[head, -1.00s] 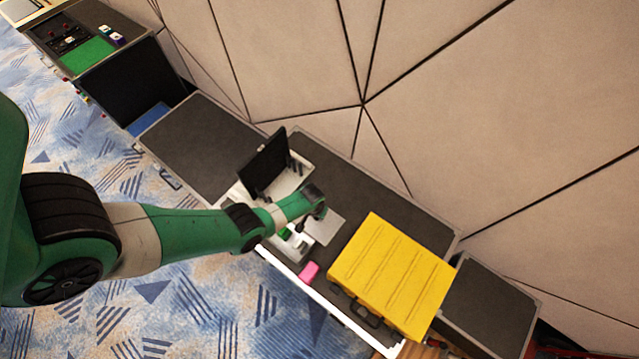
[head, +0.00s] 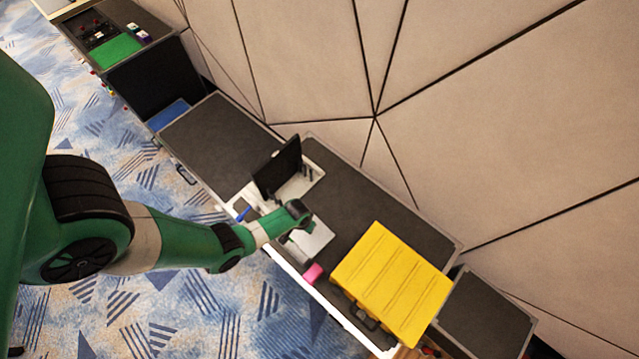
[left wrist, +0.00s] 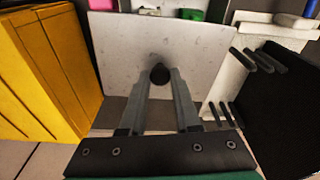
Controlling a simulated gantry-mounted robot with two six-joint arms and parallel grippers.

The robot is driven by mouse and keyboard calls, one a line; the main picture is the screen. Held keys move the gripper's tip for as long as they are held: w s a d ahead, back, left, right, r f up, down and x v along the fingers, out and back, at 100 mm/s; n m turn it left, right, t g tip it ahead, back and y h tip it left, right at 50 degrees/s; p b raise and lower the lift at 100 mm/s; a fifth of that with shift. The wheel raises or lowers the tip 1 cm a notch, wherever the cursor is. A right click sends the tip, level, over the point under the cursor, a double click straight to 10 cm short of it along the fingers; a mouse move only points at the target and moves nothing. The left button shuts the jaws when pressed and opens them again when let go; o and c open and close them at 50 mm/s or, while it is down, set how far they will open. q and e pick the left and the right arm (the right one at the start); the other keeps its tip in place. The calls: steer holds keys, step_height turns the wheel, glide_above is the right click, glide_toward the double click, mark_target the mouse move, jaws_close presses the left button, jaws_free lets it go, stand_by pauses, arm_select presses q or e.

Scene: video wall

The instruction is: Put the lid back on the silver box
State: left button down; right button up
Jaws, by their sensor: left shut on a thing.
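My left gripper (head: 300,225) is over the lid. In the left wrist view the left gripper (left wrist: 160,80) is shut on the knob. The silver box itself cannot be made out clearly; the lid and my arm cover the area. Whether the lid touches the box cannot be told. My right gripper is not in view.
A yellow case (head: 390,285) lies right of the lid. A pink block (head: 313,273) sits at the table's front edge. A black upright screen (head: 278,168) stands on a white tray behind. A green item (left wrist: 190,14) shows beyond the lid. Bare dark table (head: 370,195) lies behind.

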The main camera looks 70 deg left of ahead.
mark_target(296, 235)
arm_select(q)
steer(key=shift+n, duration=0.4)
steer(key=s, duration=0.2)
steer(key=s+p, duration=0.1)
steer(key=s, duration=0.1)
steer(key=shift+s+d+r, duration=0.1)
steer(key=shift+r, duration=0.3)
step_height(296, 235, down, 7)
steer(key=b, duration=0.6)
steer(key=shift+r, duration=0.2)
steer(key=shift+f+b, duration=0.1)
steer(key=shift+b, duration=0.2)
stand_by(0.8)
steer(key=c, duration=0.5)
jaws_free()
steer(key=shift+c, duration=0.2)
steer(key=o, duration=0.5)
